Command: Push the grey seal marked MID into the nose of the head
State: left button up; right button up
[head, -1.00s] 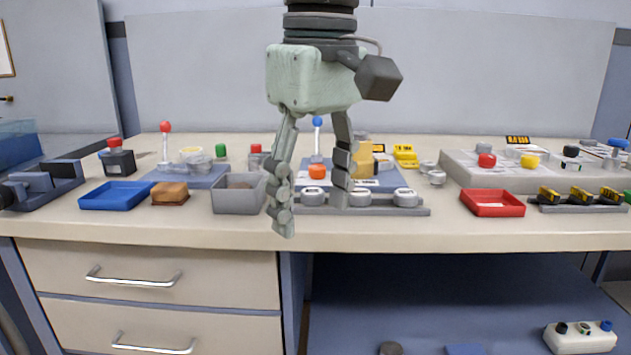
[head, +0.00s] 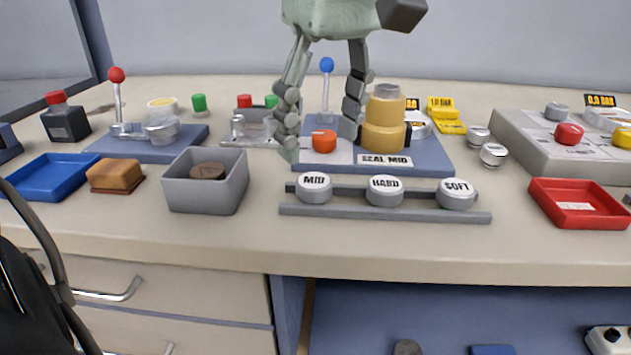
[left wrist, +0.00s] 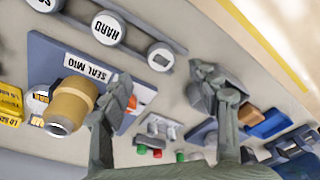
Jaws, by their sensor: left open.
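The grey seal marked MID (head: 314,188) has a white top and sits at the left end of a grey rack (head: 385,214), beside the HARD and SOFT seals. In the left wrist view the MID seal (left wrist: 160,57) is the seal nearest the gripper; its lettering is unreadable. A tan stepped cylinder (head: 385,125), apparently the head, stands on a blue base (head: 430,150) labelled SEAL MID. In the left wrist view the cylinder (left wrist: 74,100) shows a grey end. My left gripper (head: 318,147) is open and empty, fingers down, above and behind the MID seal. My right gripper is out of view.
An orange knob (head: 323,140) and a blue-topped lever (head: 326,66) stand close around the left gripper. A grey bin (head: 205,195) holds a brown disc, left of the rack. A red tray (head: 575,208) lies to the right. The bench front strip is clear.

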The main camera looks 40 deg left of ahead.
aim_at(314, 180)
pick_arm(q)
jog(key=f, duration=0.4)
jog(key=a+f, duration=0.1)
jog(key=f, duration=0.1)
jog(key=c, duration=1.1)
jog(key=shift+c, duration=0.3)
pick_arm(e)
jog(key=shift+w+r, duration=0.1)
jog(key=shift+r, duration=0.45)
pick_arm(q)
jog(key=shift+r, duration=0.15)
